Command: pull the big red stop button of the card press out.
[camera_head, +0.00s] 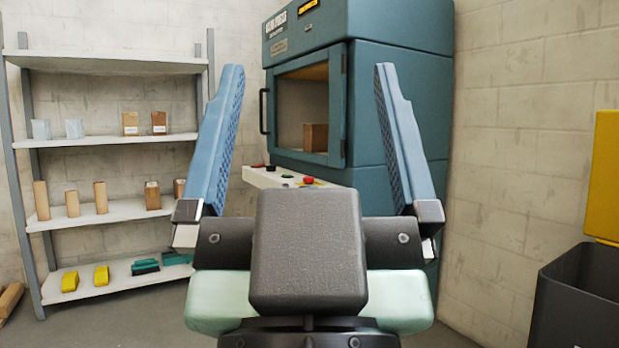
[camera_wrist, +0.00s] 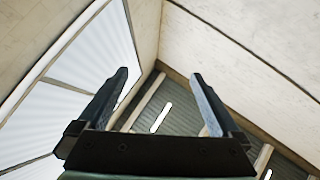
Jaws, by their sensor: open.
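The card press (camera_head: 395,95) is a tall teal cabinet at the back, right of centre, with a windowed door and a handle on its left. A light control panel (camera_head: 262,177) juts from its front below the door. The red stop button (camera_head: 309,180) sits near the panel's right end, seen between my fingers and beyond them. My gripper (camera_head: 308,80) is raised in front of the camera, blue fingers wide apart, holding nothing. In the wrist view my gripper (camera_wrist: 159,80) points up at the ceiling and walls; neither press nor button shows there.
A shelf unit (camera_head: 100,142) with small boxes, wooden blocks and yellow and green items stands at the left. A dark bin (camera_head: 585,300) with a yellow lid (camera_head: 606,180) stands at the right. Bare floor shows beside the bin. A wooden block (camera_head: 315,137) sits inside the press window.

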